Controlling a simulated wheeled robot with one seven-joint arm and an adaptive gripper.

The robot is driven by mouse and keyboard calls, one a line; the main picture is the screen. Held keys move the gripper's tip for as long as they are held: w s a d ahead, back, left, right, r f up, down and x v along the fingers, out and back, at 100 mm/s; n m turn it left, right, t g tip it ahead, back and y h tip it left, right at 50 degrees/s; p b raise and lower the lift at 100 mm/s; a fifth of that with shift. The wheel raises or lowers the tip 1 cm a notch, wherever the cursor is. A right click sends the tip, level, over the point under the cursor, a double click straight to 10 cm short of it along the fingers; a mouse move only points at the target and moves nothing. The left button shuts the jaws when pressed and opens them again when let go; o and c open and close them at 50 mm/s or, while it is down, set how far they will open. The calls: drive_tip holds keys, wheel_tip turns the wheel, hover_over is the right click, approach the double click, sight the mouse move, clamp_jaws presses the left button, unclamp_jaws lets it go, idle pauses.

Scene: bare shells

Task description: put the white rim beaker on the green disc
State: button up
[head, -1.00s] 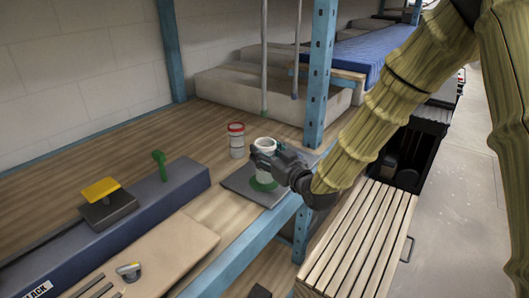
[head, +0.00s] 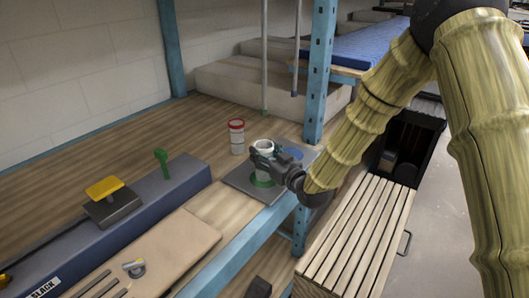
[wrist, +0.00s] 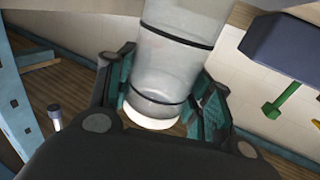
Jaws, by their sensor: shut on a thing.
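The white rim beaker (head: 264,147) is clear, with a white rim and dark bands. It stands about upright over the green disc (head: 262,183), which shows around its lower end. I cannot tell whether its base touches the disc. My gripper (head: 264,160) comes from the right and is shut on the beaker's side. In the wrist view the beaker (wrist: 172,75) sits between the teal finger pads of my gripper (wrist: 163,95), with its white rim towards the camera. The fingers hide part of the beaker.
The green disc lies on a grey mat (head: 238,178) with a blue disc (head: 294,153) to the right. A red-rimmed beaker (head: 236,138) stands behind left. A blue shelf post (head: 320,80) rises close behind right. Bare wooden shelf lies to the left.

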drive_tip(key=shift+f, duration=0.2)
drive_tip(key=o, duration=1.1)
drive_tip(key=shift+r, duration=0.15)
drive_tip(key=shift+r, duration=0.2)
drive_tip(key=b+v, duration=0.4)
drive_tip(key=v, duration=0.8)
drive_tip(key=shift+f, duration=0.1)
